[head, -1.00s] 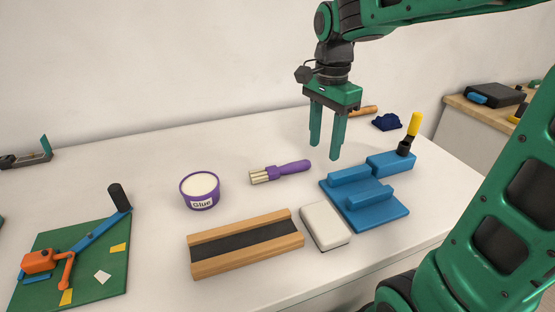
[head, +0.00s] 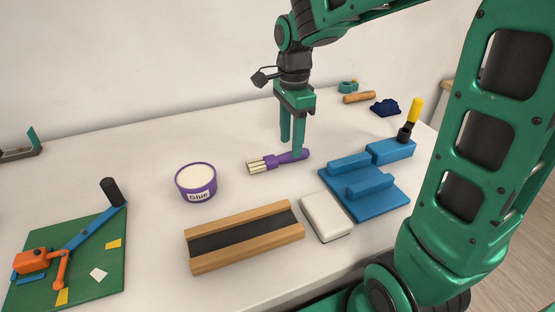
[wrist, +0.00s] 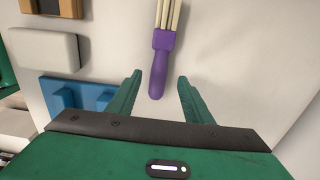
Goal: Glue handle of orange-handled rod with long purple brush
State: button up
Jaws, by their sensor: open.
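The purple brush (head: 272,162) lies on the white table with its pale bristles pointing left. My gripper (head: 292,150) is open above its handle, one finger partly hiding the handle in the head view. In the wrist view the purple brush (wrist: 160,62) runs between the two fingers of my gripper (wrist: 158,82), not gripped. The purple glue pot (head: 196,182), full of white glue, stands left of the brush. An orange wooden cylinder (head: 359,97), perhaps the rod's handle, lies at the back right. No complete orange-handled rod can be made out.
A wooden block with a dark groove (head: 245,238) and a white pad (head: 326,216) lie in front. A blue fixture (head: 366,190) and an upright yellow-handled tool (head: 415,110) stand right. A green board with an orange clamp (head: 85,262) is at the left.

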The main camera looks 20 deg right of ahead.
aim_at(290, 152)
jog(key=shift+a+f, duration=0.1)
jog(key=shift+f, duration=1.65)
jog(key=c, duration=1.2)
jog(key=shift+o, duration=0.2)
jog(key=shift+r, duration=0.15)
notch_tip(290, 152, up, 4)
jog(key=shift+r, duration=0.1)
jog(key=a+r, duration=0.6)
jog(key=a, duration=0.5)
jog(key=shift+a+r, duration=0.3)
jog(key=shift+a, duration=0.05)
jog(key=shift+w, duration=0.1)
